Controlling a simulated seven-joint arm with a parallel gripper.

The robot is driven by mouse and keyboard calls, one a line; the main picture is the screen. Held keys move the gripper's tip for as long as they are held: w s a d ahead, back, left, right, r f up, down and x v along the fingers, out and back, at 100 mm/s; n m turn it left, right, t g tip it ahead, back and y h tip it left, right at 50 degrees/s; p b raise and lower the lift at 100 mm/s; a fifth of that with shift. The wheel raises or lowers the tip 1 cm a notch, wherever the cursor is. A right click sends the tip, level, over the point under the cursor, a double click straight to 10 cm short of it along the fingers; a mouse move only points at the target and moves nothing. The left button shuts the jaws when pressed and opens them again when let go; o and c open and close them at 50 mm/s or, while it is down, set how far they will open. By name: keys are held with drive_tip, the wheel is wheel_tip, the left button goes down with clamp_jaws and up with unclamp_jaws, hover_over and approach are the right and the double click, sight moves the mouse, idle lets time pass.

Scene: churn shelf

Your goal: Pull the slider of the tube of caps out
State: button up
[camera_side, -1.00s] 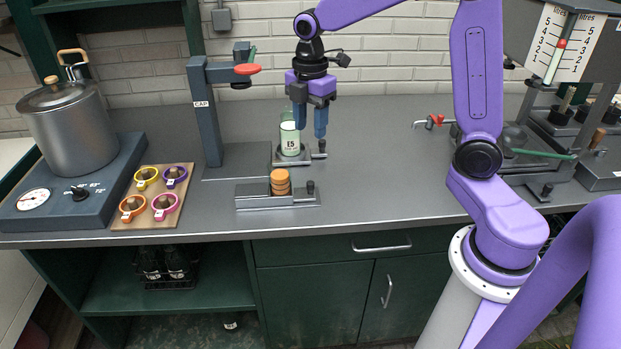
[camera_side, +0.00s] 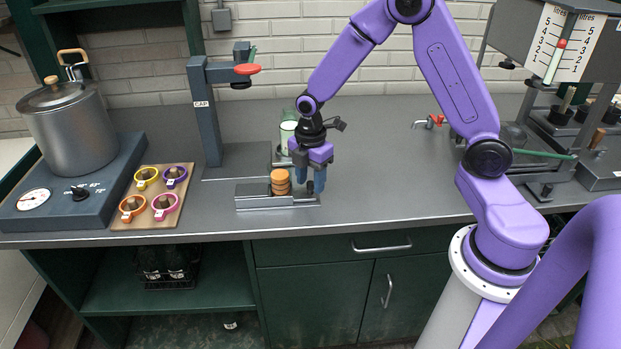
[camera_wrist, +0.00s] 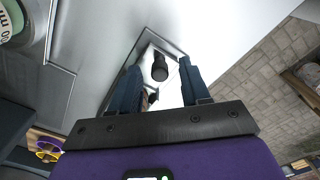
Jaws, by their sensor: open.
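The tube of caps shows as a short stack of orange-brown caps (camera_side: 280,182) on a low grey metal base (camera_side: 255,199) near the counter's front. The slider's dark knob (camera_side: 310,187) is at the right end of that base. My gripper (camera_side: 311,180) points down right over the knob. In the wrist view the black knob (camera_wrist: 160,70) shows between the two blue fingers of my gripper (camera_wrist: 160,74), with space on both sides. The fingers are open and hold nothing. Part of the slider is hidden by the fingers.
A green-white bottle (camera_side: 288,132) stands close behind my gripper, partly hidden. The dark CAP stand (camera_side: 207,120) is back left. Coloured rings lie on a wooden board (camera_side: 130,215) at left, by a steel pot (camera_side: 72,130). The counter to the right (camera_side: 390,180) is clear.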

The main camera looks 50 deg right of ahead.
drive_tip(key=shift+f, duration=0.1)
clamp_jaws()
drive_tip(key=shift+s+d, duration=2.65)
drive_tip(key=shift+d, duration=0.05)
unclamp_jaws()
wheel_tip(320, 180, up, 18)
drive_tip(key=shift+f, duration=0.25)
